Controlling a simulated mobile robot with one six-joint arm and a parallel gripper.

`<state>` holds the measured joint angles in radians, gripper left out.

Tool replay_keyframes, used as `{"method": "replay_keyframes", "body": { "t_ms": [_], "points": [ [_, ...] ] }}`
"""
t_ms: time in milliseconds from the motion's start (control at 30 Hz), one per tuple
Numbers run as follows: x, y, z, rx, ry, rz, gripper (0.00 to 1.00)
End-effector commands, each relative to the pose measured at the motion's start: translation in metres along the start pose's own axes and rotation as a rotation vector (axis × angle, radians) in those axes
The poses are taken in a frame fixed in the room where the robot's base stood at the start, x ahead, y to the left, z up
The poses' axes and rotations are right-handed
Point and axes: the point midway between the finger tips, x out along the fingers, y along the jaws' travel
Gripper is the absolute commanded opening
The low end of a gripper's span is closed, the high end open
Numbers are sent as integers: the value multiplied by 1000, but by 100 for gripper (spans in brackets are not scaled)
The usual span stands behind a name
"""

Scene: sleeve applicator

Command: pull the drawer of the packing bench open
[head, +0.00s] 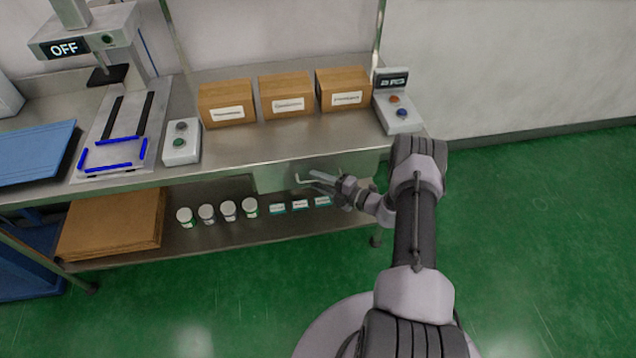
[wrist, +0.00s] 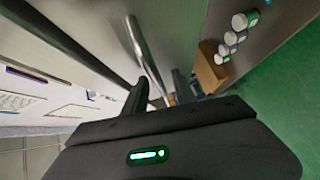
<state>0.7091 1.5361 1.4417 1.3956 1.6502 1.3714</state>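The packing bench (head: 225,160) has a metal drawer (head: 275,178) under the right part of its top. The drawer front looks flush under the bench edge, though I cannot tell exactly. Its bar handle (head: 305,181) sticks out from the front, and it also shows in the wrist view (wrist: 146,52). My gripper (head: 318,184) is at the handle's right side. In the wrist view my gripper's two dark fingers (wrist: 163,86) are apart, and the handle bar runs into the space between them. I cannot tell whether they touch it.
Several cartons (head: 285,95) and a button box (head: 397,112) stand on the bench top. Several jars (head: 229,211) and small boxes (head: 300,205) stand on the shelf below the drawer. A press marked OFF (head: 80,45) is at the left. Green floor (head: 540,230) is free at the right.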

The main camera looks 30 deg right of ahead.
Motion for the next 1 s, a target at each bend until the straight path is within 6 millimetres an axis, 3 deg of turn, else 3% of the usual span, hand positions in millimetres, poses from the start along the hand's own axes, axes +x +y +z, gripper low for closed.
{"method": "replay_keyframes", "body": {
  "t_ms": [267, 433, 1000],
  "points": [
    [2, 1, 0, 0, 0, 0, 32],
    [2, 0, 0, 0, 0, 0, 1],
    [2, 0, 0, 0, 1, 0, 0]
  ]
}}
